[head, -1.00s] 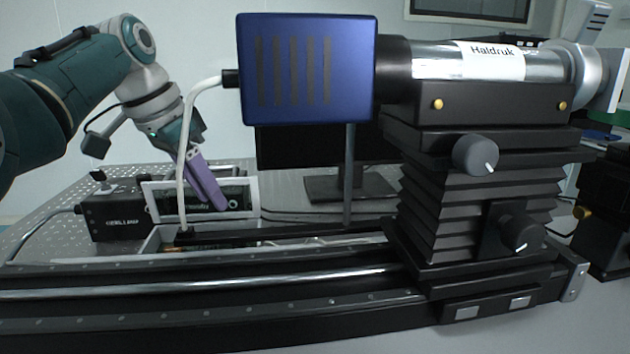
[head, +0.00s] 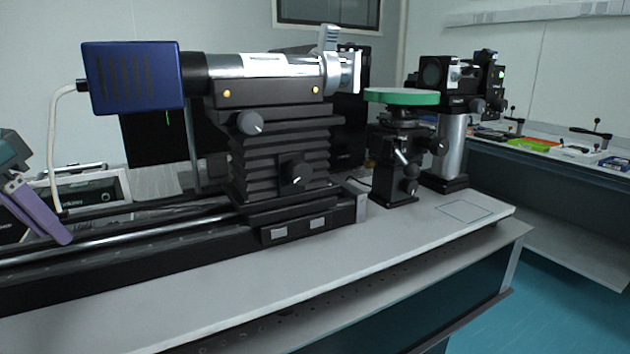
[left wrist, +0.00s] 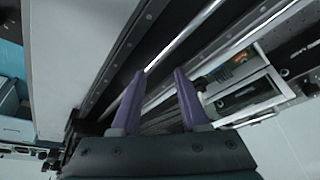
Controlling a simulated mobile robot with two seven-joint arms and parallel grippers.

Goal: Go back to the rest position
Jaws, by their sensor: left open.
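My left gripper (head: 40,212) is at the left edge of the head view, with purple fingers pointing down and to the right, in front of the black rail (head: 130,255). In the left wrist view its two purple fingers (left wrist: 160,95) stand apart with nothing between them, above the rail and its metal rod (left wrist: 185,35). The gripper is open and empty. My right gripper is in neither view.
A blue camera box (head: 132,78) with a silver tube (head: 265,75) sits on a black bellows stage (head: 280,150) on the rail. A green-topped mount (head: 402,97) stands right of it. The table's front strip (head: 300,275) is clear; teal floor (head: 540,310) lies beyond.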

